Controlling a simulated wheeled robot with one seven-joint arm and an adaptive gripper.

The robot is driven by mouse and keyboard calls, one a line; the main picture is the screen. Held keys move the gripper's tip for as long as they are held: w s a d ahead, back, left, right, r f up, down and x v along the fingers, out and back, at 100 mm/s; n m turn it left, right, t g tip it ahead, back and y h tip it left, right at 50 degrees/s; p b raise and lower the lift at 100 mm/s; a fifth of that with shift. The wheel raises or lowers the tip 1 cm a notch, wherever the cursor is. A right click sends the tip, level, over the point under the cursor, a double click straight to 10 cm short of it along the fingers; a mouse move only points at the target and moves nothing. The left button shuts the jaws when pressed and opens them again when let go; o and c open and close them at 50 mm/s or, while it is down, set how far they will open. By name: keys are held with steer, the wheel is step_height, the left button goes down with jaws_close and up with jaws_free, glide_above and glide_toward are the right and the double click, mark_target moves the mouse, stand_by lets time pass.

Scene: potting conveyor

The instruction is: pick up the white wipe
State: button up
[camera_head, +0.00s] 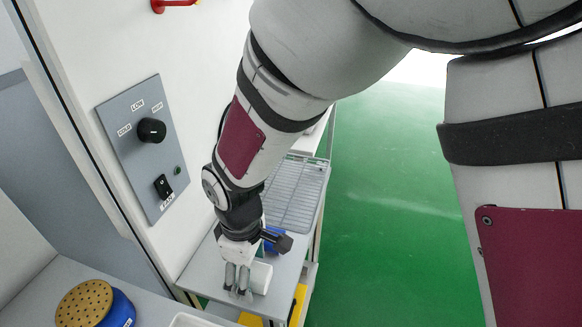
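My gripper (238,281) points down over the grey shelf top beside the wall panel. Its fingers look close together, but from this angle I cannot tell whether they are shut or hold anything. A white, rounded object (261,278) is just right of the fingers, partly hidden by them. It may be the white wipe, but its shape is too small to be sure. I cannot tell whether the fingers touch it.
A blue object (272,236) is partly hidden behind my gripper. A wire rack (296,195) lies farther back. A blue tub with a perforated tan lid (86,302) stands at lower left. Yellow bins (299,304) sit below. A control panel (146,150) is on the left wall. Green floor is clear at right.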

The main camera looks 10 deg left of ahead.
steer(key=shift+f, duration=0.15)
steer(key=c, duration=1.1)
steer(key=shift+c, duration=0.2)
steer(key=shift+r+p, duration=0.55)
steer(key=shift+r, duration=0.25)
step_height(320, 180, up, 2)
steer(key=shift+r+p, duration=0.1)
steer(key=shift+p, duration=0.55)
steer(key=shift+s+d+r+p, duration=0.15)
steer(key=shift+s+p, duration=0.2)
steer(key=shift+s, duration=0.35)
steer(key=s+d+p, duration=0.1)
steer(key=s, duration=0.3)
steer(key=s+d+p, duration=0.1)
steer(key=s+p, duration=0.1)
steer(key=s, duration=0.3)
steer(key=s+d+r+p, duration=0.1)
steer(key=s+p, duration=0.1)
steer(key=s, duration=0.3)
steer(key=shift+s, duration=0.1)
